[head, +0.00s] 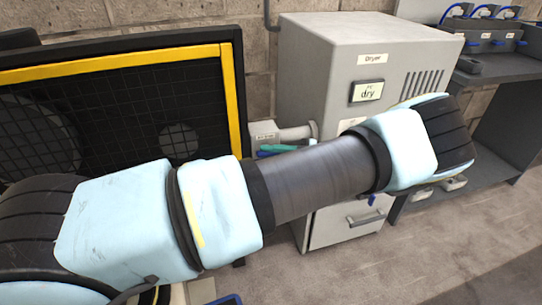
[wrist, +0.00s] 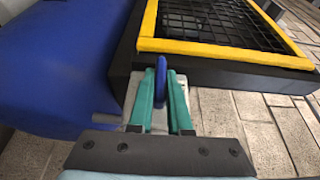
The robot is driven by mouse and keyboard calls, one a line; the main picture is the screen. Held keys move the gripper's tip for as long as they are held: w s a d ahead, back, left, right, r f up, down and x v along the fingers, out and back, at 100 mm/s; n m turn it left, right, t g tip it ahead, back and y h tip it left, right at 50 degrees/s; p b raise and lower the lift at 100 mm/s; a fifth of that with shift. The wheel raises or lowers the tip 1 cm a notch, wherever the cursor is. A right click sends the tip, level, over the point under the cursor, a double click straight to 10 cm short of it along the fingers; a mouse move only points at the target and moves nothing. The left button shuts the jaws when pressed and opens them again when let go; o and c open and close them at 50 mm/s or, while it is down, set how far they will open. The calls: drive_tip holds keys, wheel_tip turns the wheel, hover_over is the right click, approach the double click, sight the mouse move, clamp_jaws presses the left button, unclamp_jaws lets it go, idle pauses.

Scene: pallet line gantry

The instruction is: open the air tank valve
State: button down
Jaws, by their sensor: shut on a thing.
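The air tank (wrist: 70,60) is a large blue rounded body at the left of the wrist view. Beside it is the valve's blue handle (wrist: 159,86), a narrow upright piece in that picture. My gripper (wrist: 163,82) has teal fingers on both sides of the handle and is shut on it. The handle lies roughly in line with the fingers. A grey stub of pipe (wrist: 104,117) shows left of the fingers. The valve body is mostly hidden by the fingers. In the head view my arm covers the valve and tank; only a bit of teal finger shows above it.
A black-meshed machine with a yellow frame (head: 120,65) stands close by; its yellow edge (wrist: 225,52) is just past my fingers. A grey dryer cabinet (head: 325,70) stands behind my arm. A dark bench (head: 500,75) is at right. Floor (head: 440,250) is clear at lower right.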

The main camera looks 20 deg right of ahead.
idle(0.3)
drive_tip(key=c, duration=0.9)
unclamp_jaws()
drive_tip(key=shift+o, duration=0.2)
drive_tip(key=b+v, duration=0.2)
drive_tip(key=v, duration=0.8)
drive_tip(key=shift+s+d, duration=0.2)
drive_tip(key=shift+d, duration=0.15)
